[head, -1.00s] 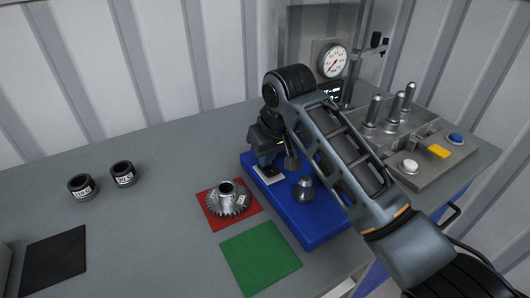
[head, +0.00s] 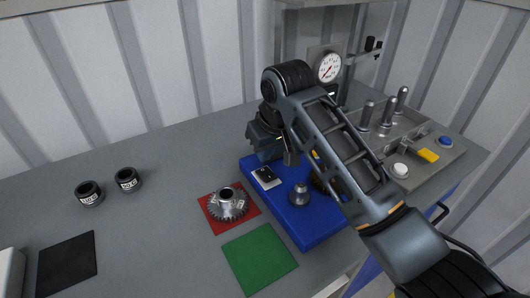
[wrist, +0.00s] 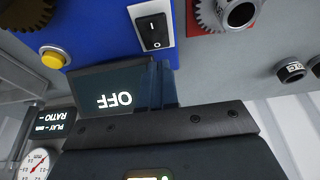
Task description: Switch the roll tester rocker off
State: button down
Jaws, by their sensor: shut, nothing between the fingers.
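The roll tester is a blue base (head: 318,228) on the bench. Its black rocker (wrist: 153,30) sits in a white plate at the top middle of the wrist view, with small white marks on it. In the head view the rocker (head: 265,175) shows at the base's left side, just below my gripper (head: 289,158). My gripper's fingers (wrist: 157,84) are shut and empty, apart from the rocker. A dark panel (wrist: 100,82) beside the fingers shows the lit word OFF, upside down.
A gear (head: 227,203) stands on a red mat left of the base, with a green mat (head: 259,261) in front. A yellow button (wrist: 53,58) is near the rocker. A gauge (head: 328,67) and fixture with upright pins (head: 366,115) stand behind. Two black rings (head: 89,193) lie left.

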aim_at(266, 174)
notch_tip(266, 174, up, 10)
jog(key=b, duration=0.2)
jog(key=shift+s+b, duration=0.15)
jog(key=shift+b, duration=0.15)
jog(key=shift+d, duration=0.1)
